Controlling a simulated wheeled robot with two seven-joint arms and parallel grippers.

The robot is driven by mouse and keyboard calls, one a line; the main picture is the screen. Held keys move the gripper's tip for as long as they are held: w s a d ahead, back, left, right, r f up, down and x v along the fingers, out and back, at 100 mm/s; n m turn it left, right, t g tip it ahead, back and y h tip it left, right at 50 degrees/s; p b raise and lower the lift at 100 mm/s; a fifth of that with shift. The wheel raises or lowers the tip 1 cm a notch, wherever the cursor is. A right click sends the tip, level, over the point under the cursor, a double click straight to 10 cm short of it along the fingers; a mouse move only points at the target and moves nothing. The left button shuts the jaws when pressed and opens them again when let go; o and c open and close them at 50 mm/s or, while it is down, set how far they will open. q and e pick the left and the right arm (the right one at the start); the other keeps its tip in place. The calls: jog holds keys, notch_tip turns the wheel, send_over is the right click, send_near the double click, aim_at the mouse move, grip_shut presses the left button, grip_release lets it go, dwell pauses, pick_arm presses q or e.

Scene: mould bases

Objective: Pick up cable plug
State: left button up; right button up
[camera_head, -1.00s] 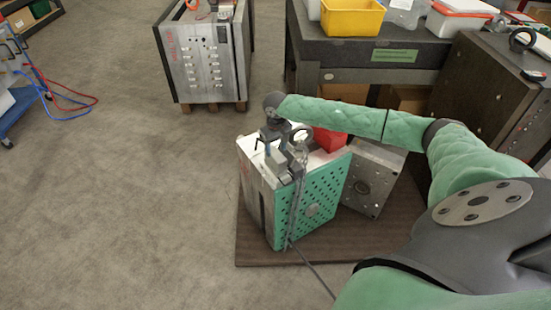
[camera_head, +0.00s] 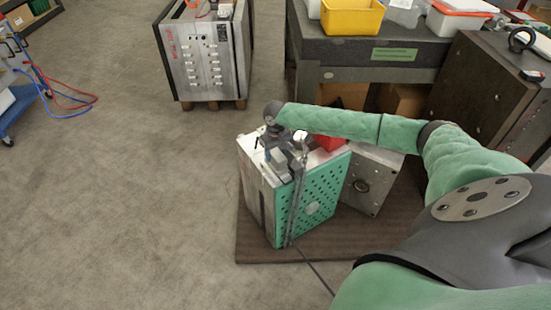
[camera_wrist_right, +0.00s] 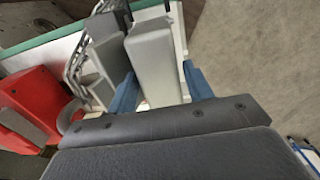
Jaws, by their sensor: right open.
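The grey cable plug (camera_wrist_right: 153,62) shows in the right wrist view as a blocky grey housing on top of the mould base. My right gripper (camera_wrist_right: 160,88) is open, with one blue finger on each side of the plug. I cannot tell whether the fingers touch it. In the head view the plug (camera_head: 281,163) is at the top of the green-faced mould base (camera_head: 318,205), under my right gripper (camera_head: 274,150), which is small and dark there. A grey cable (camera_head: 296,205) hangs down the mould's front edge. My left gripper is out of view.
A red block (camera_wrist_right: 30,100) lies beside the plug on the mould. A grey metal plate (camera_head: 372,182) stands to the mould's right, on a brown mat (camera_head: 275,250). A dark workbench (camera_head: 365,52) stands behind.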

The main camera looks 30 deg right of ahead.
jog(key=shift+f+p, duration=0.2)
jog(key=shift+p, duration=0.15)
dwell(0.5)
jog(key=c, duration=1.1)
jog(key=shift+o, duration=0.2)
